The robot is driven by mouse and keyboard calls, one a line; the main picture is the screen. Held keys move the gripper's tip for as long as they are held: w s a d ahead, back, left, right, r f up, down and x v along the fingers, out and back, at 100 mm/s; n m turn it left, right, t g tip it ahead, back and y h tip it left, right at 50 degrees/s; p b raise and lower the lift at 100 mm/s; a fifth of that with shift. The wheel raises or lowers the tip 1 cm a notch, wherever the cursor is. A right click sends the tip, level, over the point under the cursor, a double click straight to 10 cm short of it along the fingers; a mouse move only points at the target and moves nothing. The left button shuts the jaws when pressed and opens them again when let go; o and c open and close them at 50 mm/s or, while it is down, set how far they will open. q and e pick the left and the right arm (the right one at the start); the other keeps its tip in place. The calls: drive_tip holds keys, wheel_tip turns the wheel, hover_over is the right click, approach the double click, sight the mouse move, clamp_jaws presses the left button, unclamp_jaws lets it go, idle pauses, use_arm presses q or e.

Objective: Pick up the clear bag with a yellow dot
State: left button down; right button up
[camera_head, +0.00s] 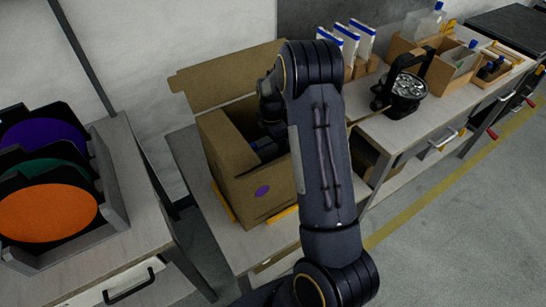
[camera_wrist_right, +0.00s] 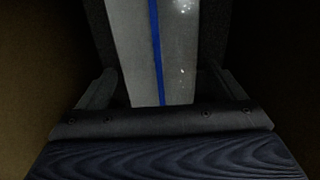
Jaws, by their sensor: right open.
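My right gripper (camera_head: 266,146) reaches down into an open cardboard box (camera_head: 240,172) with a purple dot on its front. My arm hides much of the box's right side. In the right wrist view, my gripper (camera_wrist_right: 160,50) is open, its dark fingers on either side of a pale grey, flat thing with a blue stripe (camera_wrist_right: 135,50). It looks like a bag, but I cannot tell whether the fingers touch it. No yellow dot shows on it. My left gripper is out of view.
Several white, blue-topped packs (camera_head: 348,42) stand behind my arm. A black lamp (camera_head: 404,90) is on the right bench, with cardboard bins (camera_head: 450,72) beyond. Coloured discs (camera_head: 48,212) sit in a rack on the left table. Box walls closely surround my right gripper.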

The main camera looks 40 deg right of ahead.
drive_tip(key=f, duration=0.3)
drive_tip(key=shift+d+f, duration=0.2)
drive_tip(key=shift+f, duration=0.15)
drive_tip(key=c, duration=1)
drive_tip(key=shift+r, duration=0.15)
